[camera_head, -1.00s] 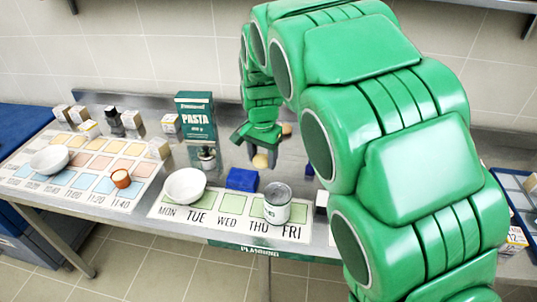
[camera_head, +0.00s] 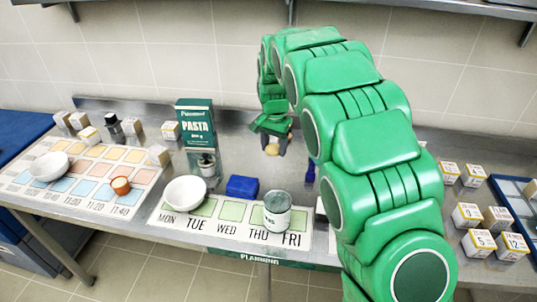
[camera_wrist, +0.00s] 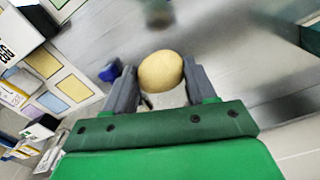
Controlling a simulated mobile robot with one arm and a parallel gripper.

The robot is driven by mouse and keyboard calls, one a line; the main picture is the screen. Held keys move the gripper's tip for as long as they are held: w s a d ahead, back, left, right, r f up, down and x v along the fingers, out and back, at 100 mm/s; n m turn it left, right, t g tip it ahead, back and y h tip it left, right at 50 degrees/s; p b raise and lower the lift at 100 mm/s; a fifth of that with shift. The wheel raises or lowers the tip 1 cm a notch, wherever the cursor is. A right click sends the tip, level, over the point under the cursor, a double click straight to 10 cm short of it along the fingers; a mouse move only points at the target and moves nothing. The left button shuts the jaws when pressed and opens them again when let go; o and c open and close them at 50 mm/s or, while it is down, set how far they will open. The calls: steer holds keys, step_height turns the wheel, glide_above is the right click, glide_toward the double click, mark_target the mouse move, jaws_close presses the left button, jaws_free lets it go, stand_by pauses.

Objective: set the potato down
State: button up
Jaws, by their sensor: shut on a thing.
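A tan potato (camera_head: 271,150) is between the fingers of my gripper (camera_head: 273,143) over the steel counter behind the day-label mat. In the wrist view the potato (camera_wrist: 161,70) sits between the two grey fingertips of my gripper (camera_wrist: 162,86), which is shut on it. The steel counter (camera_wrist: 235,65) spreads out beyond the potato. I cannot tell whether the potato touches the counter.
A pasta box (camera_head: 196,125) stands left of my gripper. A white bowl (camera_head: 185,193), a blue block (camera_head: 242,186) and a can (camera_head: 277,211) are at the day mat (camera_head: 231,236). Small boxes (camera_head: 466,215) stand at the right. Open counter lies around the gripper.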

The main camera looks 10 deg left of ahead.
steer(key=w+a+f, duration=0.1)
steer(key=w+f, duration=0.1)
steer(key=w, duration=0.1)
glide_above(269, 160)
steer(key=shift+s+f, duration=0.2)
steer(key=shift+f, duration=4.2)
steer(key=shift+f, duration=0.1)
steer(key=o, duration=1)
steer(key=shift+o, duration=0.2)
step_height(269, 160, up, 12)
